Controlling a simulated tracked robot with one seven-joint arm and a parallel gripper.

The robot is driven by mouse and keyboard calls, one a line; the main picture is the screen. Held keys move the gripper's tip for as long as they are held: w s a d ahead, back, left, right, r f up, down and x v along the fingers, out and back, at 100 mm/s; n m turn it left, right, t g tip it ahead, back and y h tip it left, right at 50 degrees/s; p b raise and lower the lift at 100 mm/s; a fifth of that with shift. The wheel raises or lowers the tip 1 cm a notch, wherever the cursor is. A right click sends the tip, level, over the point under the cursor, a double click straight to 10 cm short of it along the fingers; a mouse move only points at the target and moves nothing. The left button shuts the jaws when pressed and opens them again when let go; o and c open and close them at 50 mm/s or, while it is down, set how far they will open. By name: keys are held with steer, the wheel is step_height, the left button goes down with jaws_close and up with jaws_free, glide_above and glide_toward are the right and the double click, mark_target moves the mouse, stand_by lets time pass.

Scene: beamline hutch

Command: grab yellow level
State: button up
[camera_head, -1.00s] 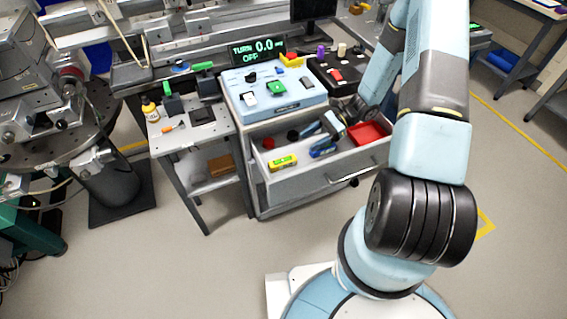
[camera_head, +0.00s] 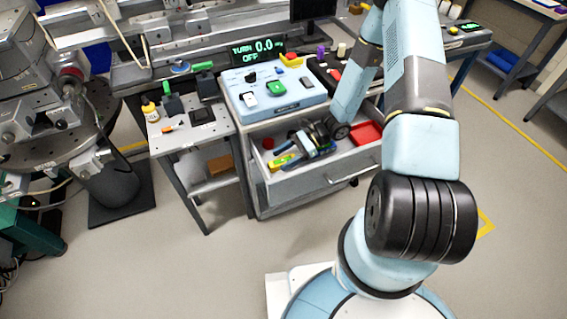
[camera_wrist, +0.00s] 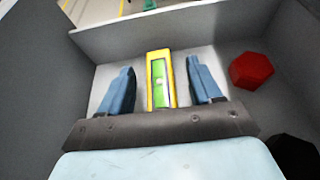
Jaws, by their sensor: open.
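The yellow level (camera_wrist: 151,63) has a green middle and lies in the open drawer (camera_head: 325,168). In the wrist view it stands between my two blue fingers, with a gap on each side. Its near end is hidden behind my gripper's dark palm. In the head view the level (camera_head: 281,162) shows at the left of the drawer, partly covered by my gripper (camera_head: 298,156). My gripper (camera_wrist: 162,90) is open around the level in the wrist view. I cannot tell whether the fingers reach down to the drawer floor.
A red hexagonal object (camera_wrist: 250,71) lies right of the fingers in the wrist view. A red tray (camera_head: 367,133) sits at the drawer's right. Drawer walls stand close on several sides. A side table (camera_head: 180,143) stands left of the drawer cabinet.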

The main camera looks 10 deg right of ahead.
steer(key=shift+x, duration=1.15)
steer(key=shift+c, duration=0.4)
steer(key=c, duration=1.1)
